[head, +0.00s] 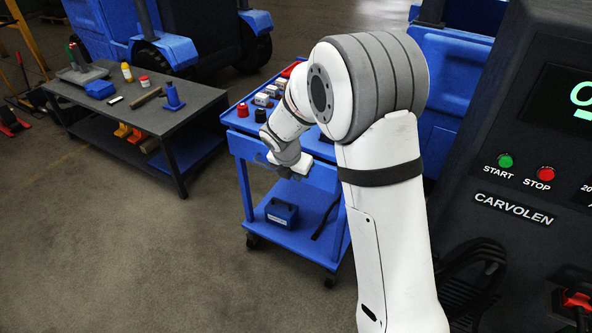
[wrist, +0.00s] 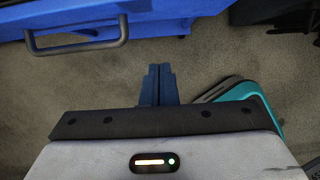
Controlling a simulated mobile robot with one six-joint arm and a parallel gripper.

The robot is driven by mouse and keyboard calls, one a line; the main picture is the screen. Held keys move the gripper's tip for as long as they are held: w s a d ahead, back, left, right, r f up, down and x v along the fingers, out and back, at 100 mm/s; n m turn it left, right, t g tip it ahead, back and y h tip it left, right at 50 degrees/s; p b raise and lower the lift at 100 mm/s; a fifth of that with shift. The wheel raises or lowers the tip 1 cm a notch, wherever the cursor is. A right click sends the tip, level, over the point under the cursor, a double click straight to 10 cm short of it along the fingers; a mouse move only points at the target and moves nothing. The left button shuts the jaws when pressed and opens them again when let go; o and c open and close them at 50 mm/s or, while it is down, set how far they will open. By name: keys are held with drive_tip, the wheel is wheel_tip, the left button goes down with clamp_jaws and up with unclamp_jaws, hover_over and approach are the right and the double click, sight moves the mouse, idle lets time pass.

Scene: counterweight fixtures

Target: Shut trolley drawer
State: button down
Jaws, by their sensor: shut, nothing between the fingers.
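The blue trolley (head: 240,150) stands in the middle of the head view, partly hidden by my arm. In the wrist view a blue drawer front (wrist: 160,32) with a grey bar handle (wrist: 75,46) runs along the top left. How far the drawer stands out is hard to tell. My gripper (head: 288,172) is in front of the trolley's upper part in the head view. In the wrist view my gripper (wrist: 158,70) is shut and empty, over the floor, apart from the drawer front and to the right of the handle.
The trolley top holds a red-capped item (head: 242,110) and several small parts. A grey workbench (head: 140,118) with tools stands at the left. A dark machine (head: 500,130) stands at the right. Floor between bench and trolley is clear.

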drive_tip(key=w+d+f, duration=0.3)
drive_tip(key=w+f, duration=0.1)
drive_tip(key=shift+w, duration=0.4)
drive_tip(key=shift+w+d+r+p, duration=0.1)
drive_tip(key=shift+w+d+p, duration=0.35)
drive_tip(key=shift+w, duration=0.2)
drive_tip(key=shift+w+d+p, duration=0.35)
drive_tip(key=shift+w+p, duration=0.2)
drive_tip(key=shift+w, duration=0.05)
drive_tip(key=shift+w+d+r+p, duration=0.1)
drive_tip(key=shift+w+d+p, duration=0.35)
drive_tip(key=shift+w, duration=0.2)
drive_tip(key=shift+a, duration=0.1)
